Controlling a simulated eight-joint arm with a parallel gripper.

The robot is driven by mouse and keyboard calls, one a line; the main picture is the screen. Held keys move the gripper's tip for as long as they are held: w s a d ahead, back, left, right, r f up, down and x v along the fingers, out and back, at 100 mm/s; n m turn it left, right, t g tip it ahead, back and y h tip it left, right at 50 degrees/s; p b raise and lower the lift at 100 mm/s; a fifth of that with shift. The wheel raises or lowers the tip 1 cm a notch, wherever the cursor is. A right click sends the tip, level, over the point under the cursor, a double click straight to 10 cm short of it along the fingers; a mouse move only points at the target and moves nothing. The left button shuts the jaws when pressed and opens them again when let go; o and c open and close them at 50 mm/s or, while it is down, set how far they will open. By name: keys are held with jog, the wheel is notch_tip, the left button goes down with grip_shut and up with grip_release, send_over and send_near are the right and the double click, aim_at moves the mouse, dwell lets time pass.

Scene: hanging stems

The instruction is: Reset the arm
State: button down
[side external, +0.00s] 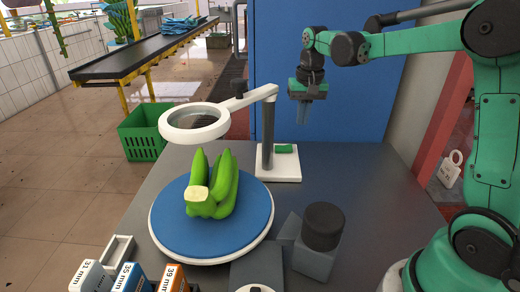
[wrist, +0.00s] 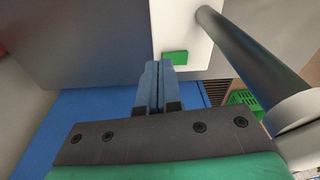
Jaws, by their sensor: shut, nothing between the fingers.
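My gripper (side external: 303,115) is at the end of the green arm, pointing down in the air above the far right part of the grey table (side external: 360,190). In the wrist view its two blue-grey fingers (wrist: 152,84) are together with nothing between them. The gripper is to the right of the magnifier stand (side external: 267,135) and apart from it. A bunch of green bananas (side external: 222,182) rests on a blue round turntable (side external: 170,222), well away from my gripper.
The round magnifier lens (side external: 195,122) hangs over the turntable's far edge. A dark cylinder on a grey block (side external: 323,226) stands at the front right. Labelled blocks (side external: 130,280) stand at the front left. A blue panel (side external: 330,60) rises behind the table.

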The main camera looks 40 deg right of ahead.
jog(key=s+a+n+t, duration=0.6)
jog(key=s+a, duration=0.4)
jog(key=a, duration=0.3)
jog(key=shift+s+n, duration=0.15)
jog(key=shift+n, duration=0.55)
